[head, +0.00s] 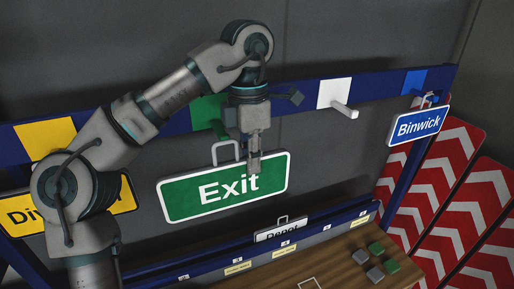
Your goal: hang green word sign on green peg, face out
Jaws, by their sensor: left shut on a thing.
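The green word sign (222,188), reading "Exit", is upright and slightly tilted, with its lettered face toward me. My left gripper (254,160) points down from above and is shut on the sign near its top edge. The sign's wire loop (226,151) rises to the left of the gripper. The green peg (218,129) sticks out from a green patch (207,109) on the blue rail, just above the loop; my arm hides part of it. I cannot tell whether the loop is around the peg. My right gripper is not in view.
A blue "Binwick" sign (419,125) hangs at the right and a yellow sign (22,211) at the left, partly behind my arm. A white peg (345,109) is bare. A "Depot" sign (281,231) stands in the rack below. Small blocks (375,273) lie on the wooden table (345,257). Red chevron boards (450,165) lean at right.

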